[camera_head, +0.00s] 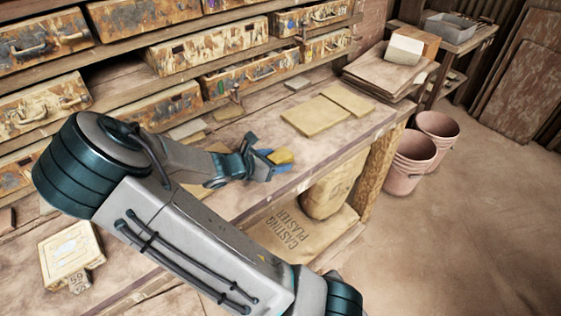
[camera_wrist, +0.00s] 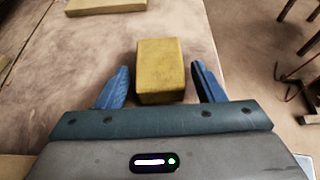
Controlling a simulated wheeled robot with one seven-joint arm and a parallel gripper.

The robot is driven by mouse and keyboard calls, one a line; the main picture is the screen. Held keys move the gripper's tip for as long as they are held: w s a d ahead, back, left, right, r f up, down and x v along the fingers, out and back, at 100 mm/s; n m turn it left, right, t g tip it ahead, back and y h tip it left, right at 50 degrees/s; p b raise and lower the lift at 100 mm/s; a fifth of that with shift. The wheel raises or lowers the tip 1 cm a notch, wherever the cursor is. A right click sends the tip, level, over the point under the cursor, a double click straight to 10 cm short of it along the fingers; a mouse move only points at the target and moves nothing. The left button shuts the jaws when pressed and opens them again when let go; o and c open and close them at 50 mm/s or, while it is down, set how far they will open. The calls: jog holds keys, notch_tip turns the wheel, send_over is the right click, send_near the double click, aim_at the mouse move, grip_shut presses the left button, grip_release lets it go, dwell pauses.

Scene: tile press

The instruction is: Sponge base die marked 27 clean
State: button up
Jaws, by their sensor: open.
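A yellow sponge (camera_head: 282,156) sits near the front edge of the workbench. In the wrist view the sponge (camera_wrist: 160,70) stands between the two blue fingers of my gripper (camera_wrist: 161,82), with a gap on each side. My gripper (camera_head: 270,163) is open around it and not closed on it. A pale square die block (camera_head: 71,252) lies on the bench at the lower left, with a lighter patch on its top. A small tag (camera_head: 80,281) lies against its front; its number is too small to read surely, and I cannot make out a 27.
Flat tan slabs (camera_head: 315,116) lie on the bench behind my gripper. Shelves of worn drawers (camera_head: 225,47) line the back. Stacked boards (camera_head: 385,72) sit at the bench's right end. Pink buckets (camera_head: 405,165) stand on the floor, which is open at the right.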

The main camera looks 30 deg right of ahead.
aim_at(274, 158)
jog(key=c, duration=0.8)
jog(key=shift+r+p, duration=2.75)
jog(key=shift+r, duration=0.3)
